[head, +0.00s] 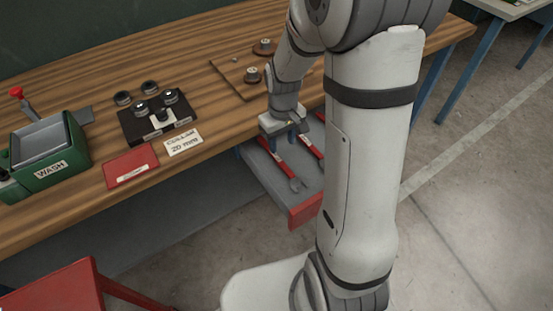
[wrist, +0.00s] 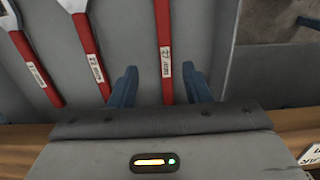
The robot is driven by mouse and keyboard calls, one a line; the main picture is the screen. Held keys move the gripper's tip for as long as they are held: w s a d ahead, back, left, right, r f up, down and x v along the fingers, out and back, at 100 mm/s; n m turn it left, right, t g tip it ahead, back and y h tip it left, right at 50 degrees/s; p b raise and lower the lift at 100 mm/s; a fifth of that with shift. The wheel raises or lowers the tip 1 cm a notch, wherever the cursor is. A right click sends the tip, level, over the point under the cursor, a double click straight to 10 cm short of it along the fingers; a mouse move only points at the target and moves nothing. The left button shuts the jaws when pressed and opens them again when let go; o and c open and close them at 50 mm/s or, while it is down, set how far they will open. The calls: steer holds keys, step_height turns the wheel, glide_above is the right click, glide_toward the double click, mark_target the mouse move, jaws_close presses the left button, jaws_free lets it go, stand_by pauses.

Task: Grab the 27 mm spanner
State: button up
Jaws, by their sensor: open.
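Red-handled spanners lie in the open grey drawer (head: 260,168). In the wrist view, the right one (wrist: 166,42) carries a white label that seems to read 27 mm. My gripper (wrist: 161,74) is open, with one blue finger on each side of this spanner's handle and gaps on both sides. I cannot tell how far above it the fingers are. Two other spanners (wrist: 84,38) (wrist: 30,58) lie to the left, their labels hard to read. In the head view, my gripper (head: 287,130) is over the drawer's inner end; my arm hides part of the drawer.
The wooden bench (head: 215,130) runs above the drawer. It bears a green wash box (head: 75,150), a black block with round parts (head: 140,128), a red booklet (head: 130,168), a collar label card (head: 184,145) and a wooden board (head: 228,78). A red object (head: 50,292) stands at front left.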

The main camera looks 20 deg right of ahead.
mark_target(280, 160)
steer(key=f, duration=0.6)
steer(key=shift+s+a+f, duration=0.2)
steer(key=shift+a+f, duration=0.15)
steer(key=shift+f, duration=0.05)
steer(key=shift+c, duration=0.5)
jaws_close()
